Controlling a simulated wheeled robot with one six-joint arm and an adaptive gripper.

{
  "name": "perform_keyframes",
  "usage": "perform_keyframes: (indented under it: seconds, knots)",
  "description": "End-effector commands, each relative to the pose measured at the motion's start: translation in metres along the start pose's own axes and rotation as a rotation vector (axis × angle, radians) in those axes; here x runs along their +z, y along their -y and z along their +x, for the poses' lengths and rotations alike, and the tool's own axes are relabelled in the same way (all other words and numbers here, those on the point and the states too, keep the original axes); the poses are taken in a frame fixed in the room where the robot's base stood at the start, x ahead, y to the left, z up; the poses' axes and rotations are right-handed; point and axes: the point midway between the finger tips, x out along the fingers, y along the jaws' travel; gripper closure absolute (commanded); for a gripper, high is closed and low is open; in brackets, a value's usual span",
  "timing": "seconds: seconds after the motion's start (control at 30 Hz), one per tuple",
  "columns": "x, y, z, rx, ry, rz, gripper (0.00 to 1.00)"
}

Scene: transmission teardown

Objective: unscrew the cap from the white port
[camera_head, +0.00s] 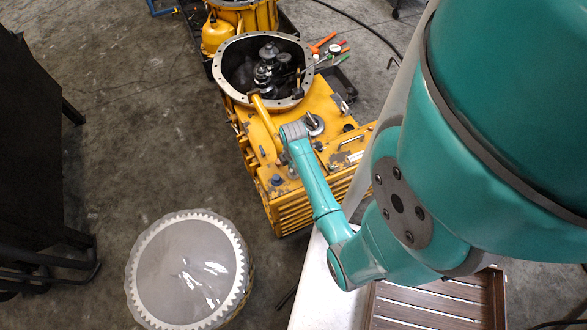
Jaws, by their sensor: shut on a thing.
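The yellow transmission housing (275,185) stands on the floor at the centre of the view. A pale round port (316,127) shows on its top face, just right of the end of my teal arm. My gripper (308,119) is small and dark here, at the port, beside the grey wrist joint. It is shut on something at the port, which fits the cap. The cap itself is hidden or too small to make out, and I cannot tell whether it is loose from the port.
An open round bell housing (262,68) with dark parts inside rises behind the port. Colourful-handled tools (328,48) lie to its right. A large wrapped ring gear (187,270) is at the lower left. A slatted brown surface (440,303) is at the lower right.

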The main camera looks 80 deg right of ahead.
Motion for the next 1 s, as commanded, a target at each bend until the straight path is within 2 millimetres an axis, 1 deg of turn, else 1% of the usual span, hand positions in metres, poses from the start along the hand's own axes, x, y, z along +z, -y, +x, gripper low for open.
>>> perform_keyframes:
  seconds: [0.03, 0.13, 0.27, 0.3, 0.37, 0.4, 0.67, 0.7, 0.8, 1.0]
  knots:
    - [-0.0002, 0.0020, 0.0045, -0.003, 0.000, -0.011, 1.00]
    - [-0.0002, 0.0021, 0.0045, -0.003, 0.000, -0.079, 1.00]
    - [-0.0002, 0.0022, 0.0045, -0.003, 0.000, -0.225, 1.00]
    - [-0.0002, 0.0023, 0.0046, -0.003, 0.000, -0.215, 0.63]
    - [-0.0001, 0.0025, 0.0046, -0.004, 0.000, -0.213, 0.48]
    - [-0.0001, 0.0026, 0.0046, -0.004, 0.000, -0.212, 0.44]
    - [-0.0001, 0.0016, 0.0027, -0.003, 0.000, -0.211, 0.44]
    - [-0.0001, 0.0015, 0.0026, -0.003, 0.000, -0.210, 0.41]
    - [-0.0001, 0.0013, 0.0022, -0.002, 0.000, -0.210, 0.18]
    - [-0.0001, 0.0011, 0.0018, -0.002, 0.000, -0.210, 0.18]
